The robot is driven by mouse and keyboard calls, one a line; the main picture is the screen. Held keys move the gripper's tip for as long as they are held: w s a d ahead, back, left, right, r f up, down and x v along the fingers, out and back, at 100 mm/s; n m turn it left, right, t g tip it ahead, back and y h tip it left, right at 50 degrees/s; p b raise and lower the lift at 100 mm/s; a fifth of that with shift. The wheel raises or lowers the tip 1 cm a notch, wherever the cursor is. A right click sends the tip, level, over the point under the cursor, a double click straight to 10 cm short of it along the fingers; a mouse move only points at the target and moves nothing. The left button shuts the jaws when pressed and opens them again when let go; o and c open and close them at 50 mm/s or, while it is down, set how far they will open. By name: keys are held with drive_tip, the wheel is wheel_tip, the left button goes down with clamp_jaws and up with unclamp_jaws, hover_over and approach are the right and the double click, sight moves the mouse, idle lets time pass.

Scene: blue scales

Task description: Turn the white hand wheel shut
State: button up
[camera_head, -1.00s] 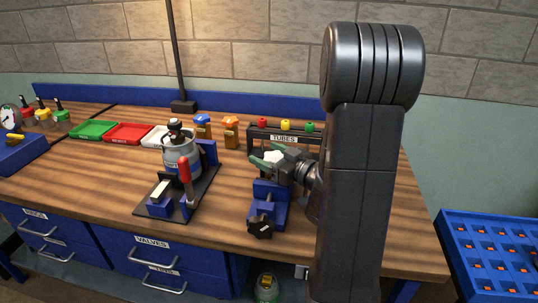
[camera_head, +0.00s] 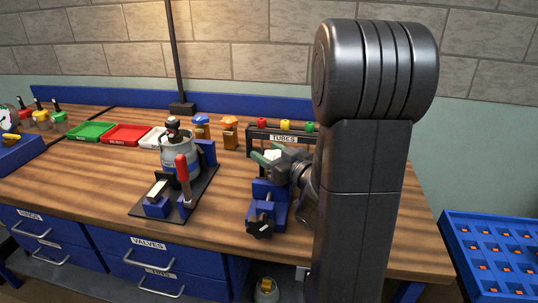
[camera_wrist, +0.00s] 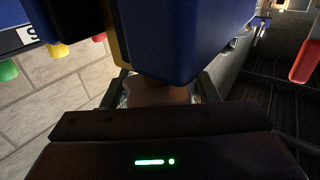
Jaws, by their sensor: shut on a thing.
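The white hand wheel (camera_head: 272,155) shows as a small pale piece between the green fingertips of my gripper (camera_head: 268,156), at the blue valve body (camera_head: 268,191) near the right of the bench. My gripper is shut on it, with its wrist coming in from the right. In the wrist view, a pale brownish rounded part, shaded, sits between the two fingers of my gripper (camera_wrist: 160,92); the big blue block (camera_wrist: 185,35) hides much of it. How far the wheel is turned cannot be told.
A black star knob (camera_head: 260,227) stands at the front of the valve. The TUBES rack (camera_head: 283,139) is close behind. A steel pot (camera_head: 180,157) and red-handled clamp (camera_head: 183,167) stand to the left. Bare wood (camera_head: 228,180) lies between.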

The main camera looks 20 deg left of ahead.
drive_tip(key=o, duration=1)
drive_tip(key=shift+c, duration=0.2)
drive_tip(key=v, duration=1.3)
drive_tip(key=shift+s+d+b, duration=0.15)
drive_tip(key=shift+d+b, duration=0.2)
drive_tip(key=shift+b, duration=0.05)
drive_tip(key=shift+a, duration=0.1)
drive_tip(key=shift+p+x, duration=0.35)
drive_tip(key=shift+x, duration=6.3)
